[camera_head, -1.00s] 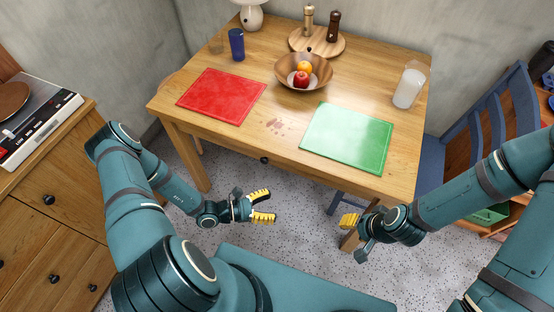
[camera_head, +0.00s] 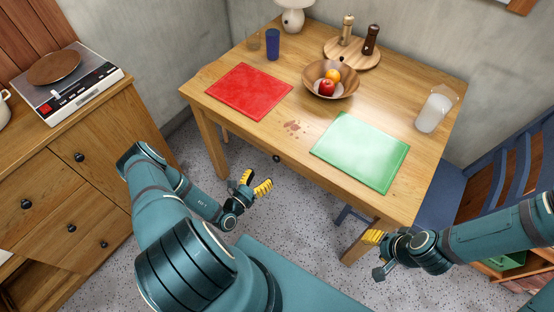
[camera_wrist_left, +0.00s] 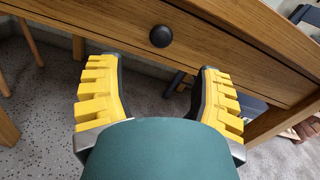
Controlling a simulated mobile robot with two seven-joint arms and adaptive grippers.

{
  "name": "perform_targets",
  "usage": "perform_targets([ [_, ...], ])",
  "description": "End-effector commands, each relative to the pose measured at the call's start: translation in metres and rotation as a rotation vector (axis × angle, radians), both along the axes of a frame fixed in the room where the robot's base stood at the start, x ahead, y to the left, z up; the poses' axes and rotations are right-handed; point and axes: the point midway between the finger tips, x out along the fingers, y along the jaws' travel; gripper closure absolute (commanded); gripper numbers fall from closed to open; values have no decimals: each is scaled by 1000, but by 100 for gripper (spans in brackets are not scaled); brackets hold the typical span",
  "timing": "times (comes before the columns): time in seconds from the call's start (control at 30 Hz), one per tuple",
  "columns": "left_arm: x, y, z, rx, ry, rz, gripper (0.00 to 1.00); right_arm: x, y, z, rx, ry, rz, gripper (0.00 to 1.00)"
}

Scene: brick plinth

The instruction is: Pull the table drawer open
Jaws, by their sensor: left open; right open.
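The wooden table (camera_head: 300,92) stands in front of me. Its drawer (camera_wrist_left: 215,50) is in the table's front side and looks closed, with a round dark knob (camera_wrist_left: 161,36) that also shows in the head view (camera_head: 276,158). My left gripper (camera_head: 256,184) is open and empty, below and in front of the knob. In the left wrist view, the yellow fingers of my left gripper (camera_wrist_left: 158,78) are spread to either side of the knob's line, apart from it. My right gripper (camera_head: 373,252) is open near the table's front right leg, away from the knob.
On the table are a red mat (camera_head: 249,91), a green mat (camera_head: 360,150), a fruit bowl (camera_head: 347,88), a blue cup (camera_head: 273,45) and a glass of milk (camera_head: 433,112). A wooden cabinet (camera_head: 62,185) stands at left. A blue chair (camera_head: 492,175) is at right.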

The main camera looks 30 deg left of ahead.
Motion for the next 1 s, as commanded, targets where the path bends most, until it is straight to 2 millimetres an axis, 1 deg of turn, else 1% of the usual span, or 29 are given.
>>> perform_targets([
  [0.03,11,-1,0,2,-2,-3,34,0,0,-1,0,1,0,53],
  [0.1,25,-3,0,1,-2,-3,34,-1,0,-3,0,2,2,53],
  [0.3,63,-6,-1,2,-2,-4,34,-2,0,-6,0,4,3,53],
  [0.4,78,-7,0,1,-2,-4,34,-2,0,-8,2,6,4,53],
  [0.5,89,-8,0,2,0,-3,34,-3,0,-9,2,7,5,53],
  [0.7,100,-8,0,1,0,-3,34,-3,0,-10,2,8,5,53],
  [0.97,100,-8,0,1,0,-2,34,-3,0,-10,2,8,5,53],
  [1.0,100,-8,0,1,0,-2,43,-3,0,-10,2,8,5,53],
])
